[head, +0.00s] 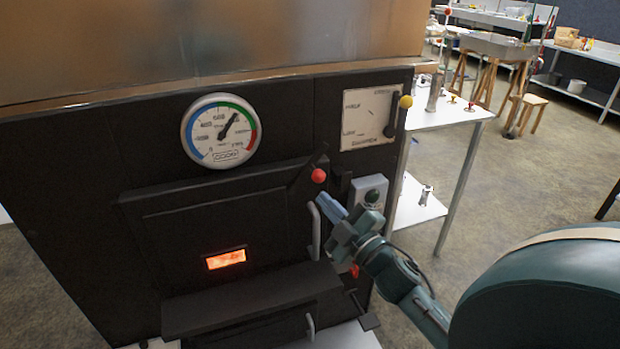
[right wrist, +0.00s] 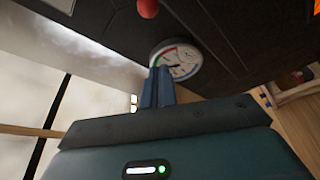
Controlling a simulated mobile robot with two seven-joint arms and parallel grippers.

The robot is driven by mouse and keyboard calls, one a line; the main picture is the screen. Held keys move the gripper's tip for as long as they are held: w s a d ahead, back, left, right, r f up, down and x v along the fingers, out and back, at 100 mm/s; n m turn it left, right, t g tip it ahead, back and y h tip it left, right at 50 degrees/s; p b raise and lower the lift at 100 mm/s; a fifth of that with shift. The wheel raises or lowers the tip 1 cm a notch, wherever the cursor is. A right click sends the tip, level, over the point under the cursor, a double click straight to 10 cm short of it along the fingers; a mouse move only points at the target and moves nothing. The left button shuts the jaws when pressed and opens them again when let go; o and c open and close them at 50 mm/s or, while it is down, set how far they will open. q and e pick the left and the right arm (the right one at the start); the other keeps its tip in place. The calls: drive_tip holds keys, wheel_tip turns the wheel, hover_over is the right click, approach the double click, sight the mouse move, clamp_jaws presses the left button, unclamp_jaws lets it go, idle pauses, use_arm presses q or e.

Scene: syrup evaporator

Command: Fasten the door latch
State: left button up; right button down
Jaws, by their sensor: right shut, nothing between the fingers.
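The black firebox door (head: 185,232) is in the middle of the head view, with a glowing window (head: 226,260) in it. The door looks closed, flush with the black front. The latch lever with a red ball knob (head: 318,176) is at the door's upper right, tilted. A red ball also shows at the top of the right wrist view (right wrist: 148,8). A grey door handle (head: 314,230) stands below the knob. My right gripper (head: 326,204) is shut and empty, its fingertips just below the red knob and close to the handle. Whether it touches either is unclear. My left gripper is out of view.
A round gauge (head: 221,131) and a damper plate with a yellow-knobbed lever (head: 404,103) sit above. A lower ledge (head: 245,300) juts out.

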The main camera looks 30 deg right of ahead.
drive_tip(key=shift+s, duration=0.1)
drive_tip(key=w+r+p, duration=0.1)
drive_tip(key=w+r, duration=0.1)
drive_tip(key=w, duration=0.8)
drive_tip(key=shift+s+d+f, duration=0.25)
drive_tip(key=shift+d+f, duration=0.4)
drive_tip(key=shift+d, duration=0.05)
drive_tip(key=shift+s+d+f, duration=0.2)
drive_tip(key=shift+d+f, duration=0.4)
drive_tip(key=shift+d, duration=0.05)
